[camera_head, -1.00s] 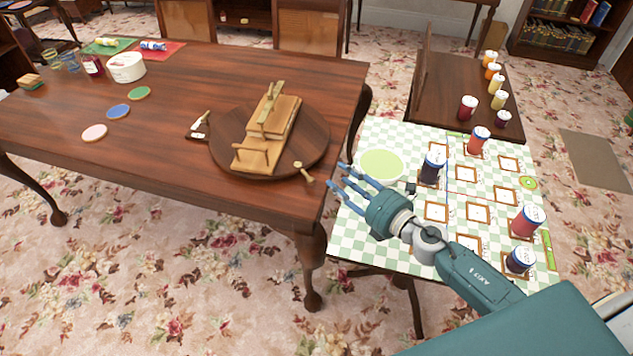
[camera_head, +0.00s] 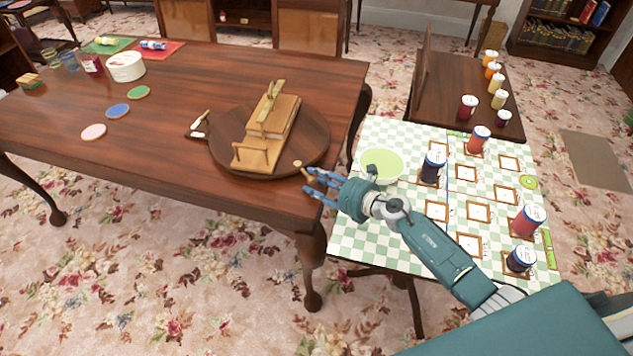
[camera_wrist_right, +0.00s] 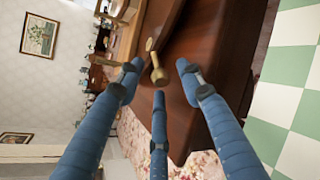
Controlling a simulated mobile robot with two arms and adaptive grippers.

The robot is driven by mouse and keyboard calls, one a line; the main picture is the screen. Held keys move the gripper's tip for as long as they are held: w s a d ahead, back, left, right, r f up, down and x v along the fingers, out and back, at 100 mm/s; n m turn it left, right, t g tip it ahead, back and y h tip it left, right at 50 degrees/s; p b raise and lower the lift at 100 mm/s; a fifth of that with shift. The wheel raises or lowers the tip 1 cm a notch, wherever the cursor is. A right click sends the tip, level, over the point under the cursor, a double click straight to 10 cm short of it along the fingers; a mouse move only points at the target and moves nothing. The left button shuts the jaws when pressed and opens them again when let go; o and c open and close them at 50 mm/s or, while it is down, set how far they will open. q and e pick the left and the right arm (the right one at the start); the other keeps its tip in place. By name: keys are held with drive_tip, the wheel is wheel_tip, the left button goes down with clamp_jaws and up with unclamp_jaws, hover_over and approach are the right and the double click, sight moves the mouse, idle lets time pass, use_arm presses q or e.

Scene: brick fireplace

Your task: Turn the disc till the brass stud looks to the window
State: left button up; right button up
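The disc (camera_head: 222,150) is a dark round wooden turntable lying flat on the brown table. On it is a light wooden block (camera_head: 262,140) with brass-coloured fittings. In the right wrist view the stud (camera_wrist_right: 158,68) lies between the spread fingertips (camera_wrist_right: 156,80), and I see no contact. My left gripper is not in view. No window is in view.
A checkered side table (camera_head: 350,235) with several jars and a green bowl (camera_head: 382,165) is below my right arm. Coasters (camera_head: 118,111) and a white tub (camera_head: 127,67) are farther left. The table's front is clear.

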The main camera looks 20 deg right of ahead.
drive_tip(key=shift+w+a+f, duration=0.1)
drive_tip(key=shift+w+a, duration=0.05)
drive_tip(key=shift+c, duration=0.5)
clamp_jaws()
